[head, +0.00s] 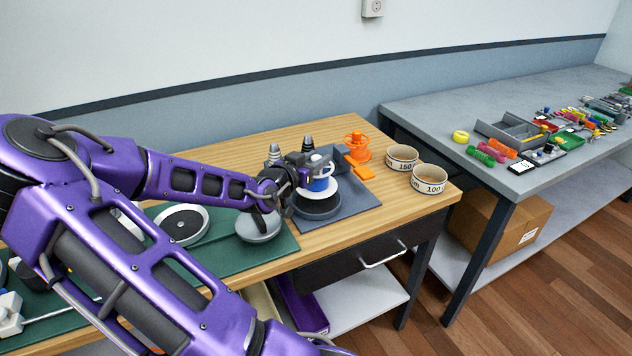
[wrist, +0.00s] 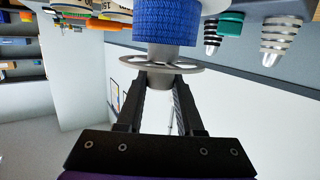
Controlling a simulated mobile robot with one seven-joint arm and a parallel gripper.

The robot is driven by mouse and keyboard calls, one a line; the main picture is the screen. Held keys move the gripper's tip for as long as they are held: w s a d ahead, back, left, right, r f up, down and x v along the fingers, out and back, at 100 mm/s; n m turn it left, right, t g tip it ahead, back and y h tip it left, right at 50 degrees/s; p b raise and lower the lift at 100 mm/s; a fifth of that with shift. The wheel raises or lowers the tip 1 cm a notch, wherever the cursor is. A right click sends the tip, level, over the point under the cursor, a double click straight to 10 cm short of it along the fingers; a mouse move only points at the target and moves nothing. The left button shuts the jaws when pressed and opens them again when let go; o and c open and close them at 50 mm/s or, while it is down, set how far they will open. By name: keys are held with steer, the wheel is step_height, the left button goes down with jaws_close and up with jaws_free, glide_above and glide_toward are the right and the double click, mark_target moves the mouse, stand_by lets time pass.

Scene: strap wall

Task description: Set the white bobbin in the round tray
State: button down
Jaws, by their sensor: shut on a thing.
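The white bobbin (head: 318,185) is wound with blue and stands about upright in the head view. In the wrist view its blue winding (wrist: 165,22) fills the top middle, with a spoked flange and a hub nearest me. My gripper (wrist: 163,78) is shut on that hub; in the head view my gripper (head: 308,168) is at the bobbin's upper part. A dark round tray-like piece (head: 318,211) lies directly below the bobbin on a grey mat (head: 358,199). The bobbin hides much of its top. I cannot tell whether they touch.
Orange parts (head: 357,146) stand behind, right of the bobbin. Two round dishes marked 150 (head: 402,158) and 100 (head: 429,179) stand at the table's right end. A grey dome (head: 258,228) is to the left on a green mat.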

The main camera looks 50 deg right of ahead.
mark_target(316, 174)
steer(key=shift+f+b, duration=0.4)
steer(key=shift+f, duration=1.85)
steer(key=shift+f, duration=0.2)
steer(key=c, duration=0.5)
jaws_free()
steer(key=shift+c, duration=0.2)
steer(key=shift+r, duration=0.15)
steer(key=shift+a+r, duration=0.1)
steer(key=shift+r, duration=0.05)
steer(key=p+v, duration=0.2)
steer(key=v, duration=0.9)
steer(key=shift+a, duration=0.4)
